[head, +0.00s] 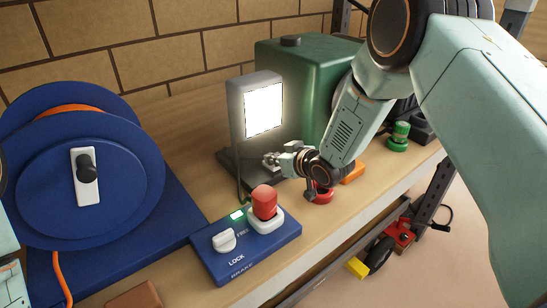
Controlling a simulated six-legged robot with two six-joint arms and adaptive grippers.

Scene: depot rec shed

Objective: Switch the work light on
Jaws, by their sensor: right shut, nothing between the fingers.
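The work light (236,112) stands upright on a dark base (232,160) on the bench, in the middle of the head view. Its square panel (264,110) glows bright white. My right gripper (272,160) is shut and empty, low at the right side of the light, with its fingertips pointing left over the base. I cannot tell whether the fingertips touch the light, and I cannot make out a switch there. My left gripper is out of view; only bits of my left arm show at the left edge.
A green machine (305,60) stands behind the light. A blue box (262,258) with a red knob (264,202) and white dial (224,241) sits in front. A blue cable reel (40,165) fills the left. A red knob (323,196) lies beneath my right wrist, near the bench edge.

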